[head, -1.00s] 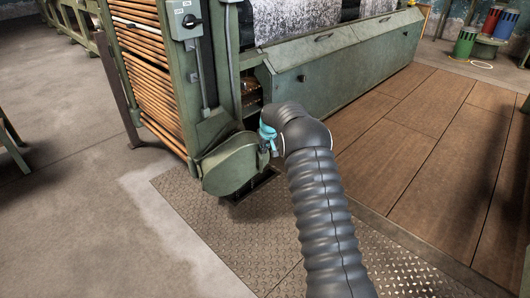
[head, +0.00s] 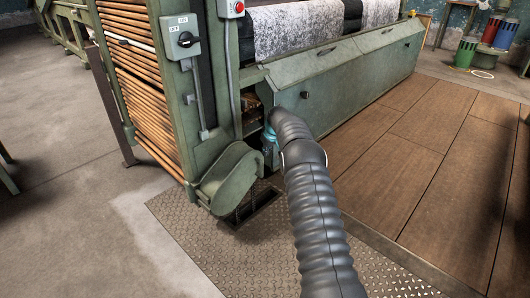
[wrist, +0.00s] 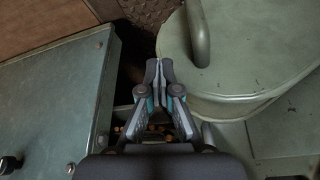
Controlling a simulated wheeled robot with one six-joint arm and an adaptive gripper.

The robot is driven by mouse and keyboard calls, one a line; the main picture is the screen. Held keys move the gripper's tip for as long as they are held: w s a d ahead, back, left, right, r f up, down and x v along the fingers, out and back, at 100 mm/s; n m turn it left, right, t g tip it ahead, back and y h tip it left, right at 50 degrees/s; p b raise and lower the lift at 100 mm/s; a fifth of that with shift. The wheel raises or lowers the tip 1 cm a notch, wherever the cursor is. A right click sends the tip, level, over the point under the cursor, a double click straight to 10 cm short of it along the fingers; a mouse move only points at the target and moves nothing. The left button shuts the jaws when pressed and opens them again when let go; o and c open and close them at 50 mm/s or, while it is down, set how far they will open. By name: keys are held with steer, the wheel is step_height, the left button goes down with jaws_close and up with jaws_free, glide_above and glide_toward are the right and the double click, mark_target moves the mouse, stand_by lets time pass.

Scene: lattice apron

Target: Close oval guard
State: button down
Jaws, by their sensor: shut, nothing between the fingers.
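The oval guard (head: 228,182) is a green, round-ended cover low on the machine's near corner. It stands at an angle out from the frame, above a dark floor slot. In the wrist view its rounded end (wrist: 245,75) fills the upper right, with a curved bar handle (wrist: 200,32) on it. My gripper (wrist: 159,68) is shut and empty, its tips just left of the guard's rim; I cannot tell if they touch it. In the head view only a teal part of my gripper (head: 269,138) shows; my arm hides the fingers.
A long green housing (head: 345,82) runs right of my arm; its near end (wrist: 60,95) is close on the left in the wrist view. Wooden platform (head: 430,150) is clear at right; bare concrete lies left.

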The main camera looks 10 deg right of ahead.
steer(key=shift+a, duration=0.65)
steer(key=shift+s+d+f, duration=0.1)
steer(key=shift+s+d, duration=0.05)
steer(key=shift+s, duration=0.05)
steer(key=s+d+r+b, duration=0.1)
steer(key=s+d+r, duration=0.45)
steer(key=r, duration=0.45)
steer(key=s+a+f+m+g, duration=0.25)
steer(key=s+f, duration=0.25)
steer(key=s, duration=0.5)
steer(key=s+a+r+t+p, duration=0.1)
steer(key=s+a+r, duration=0.2)
steer(key=s+r, duration=0.5)
steer(key=s+a+r+m+t+h+p, duration=0.1)
steer(key=s+r, duration=0.8)
steer(key=s, duration=1.3)
steer(key=s+a+r+t+p, duration=0.2)
steer(key=s+a+r, duration=0.2)
steer(key=s+r, duration=0.5)
steer(key=shift+s+a+p, duration=0.3)
steer(key=shift+s+a, duration=0.1)
steer(key=shift+s, duration=3.1)
